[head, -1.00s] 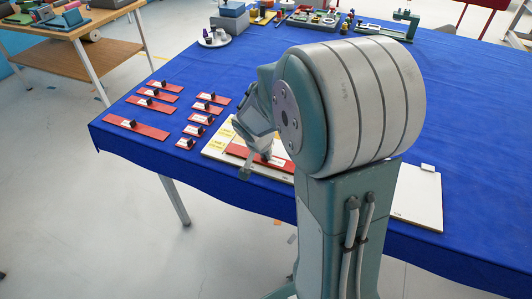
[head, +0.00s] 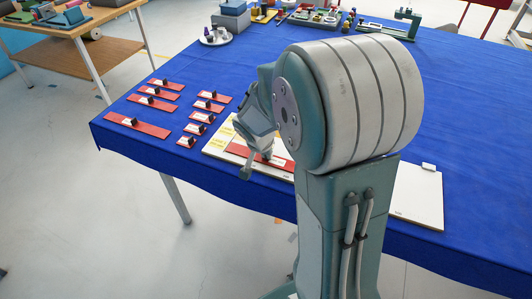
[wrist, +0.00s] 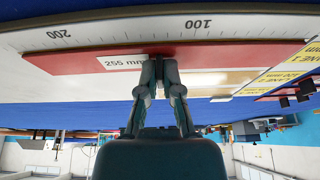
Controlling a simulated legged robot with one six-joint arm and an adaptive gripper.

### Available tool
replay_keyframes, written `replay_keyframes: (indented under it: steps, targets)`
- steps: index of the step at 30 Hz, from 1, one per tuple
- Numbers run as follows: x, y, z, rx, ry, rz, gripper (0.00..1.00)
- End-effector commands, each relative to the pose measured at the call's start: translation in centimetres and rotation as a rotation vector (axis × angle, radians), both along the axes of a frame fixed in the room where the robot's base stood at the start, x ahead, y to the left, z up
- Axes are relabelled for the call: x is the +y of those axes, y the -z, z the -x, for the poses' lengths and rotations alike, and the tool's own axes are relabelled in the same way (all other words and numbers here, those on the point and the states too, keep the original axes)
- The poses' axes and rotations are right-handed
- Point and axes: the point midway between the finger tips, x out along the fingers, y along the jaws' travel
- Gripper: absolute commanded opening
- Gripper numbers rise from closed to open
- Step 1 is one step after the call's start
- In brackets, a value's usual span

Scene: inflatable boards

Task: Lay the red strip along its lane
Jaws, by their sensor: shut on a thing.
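A long red strip (head: 282,162) with a white "255 mm" label is at the left part of the white board (head: 214,153). In the wrist view the strip (wrist: 85,60) runs roughly along the board's printed scale (wrist: 130,33), near the 100 and 200 marks. My gripper (head: 263,157) is over the strip; in the wrist view its fingers (wrist: 158,65) are closed at the strip's middle, hiding what they grip. I cannot tell whether the strip touches the board. Yellow lane labels (wrist: 290,52) are on the board, one reading "LANE 1".
Several shorter red strips with black knobs (head: 139,126) lie on the blue cloth (head: 240,75) to the left. The board's right part (head: 420,205) carries a small white block (head: 428,166). My arm hides the board's middle. A round tray (head: 215,40) and parts stand behind.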

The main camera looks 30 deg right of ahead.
Motion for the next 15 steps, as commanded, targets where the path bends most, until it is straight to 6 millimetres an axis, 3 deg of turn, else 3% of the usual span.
replay_keyframes:
  steps: [10,13,15]
  targets:
    - [0.0,0.06,0.01,0.0,0.0,0.0,0.0]
    - [0.0,0.06,0.01,0.001,0.0,0.0,0.47]
    - [0.0,0.06,0.01,0.001,0.0,0.0,0.49]
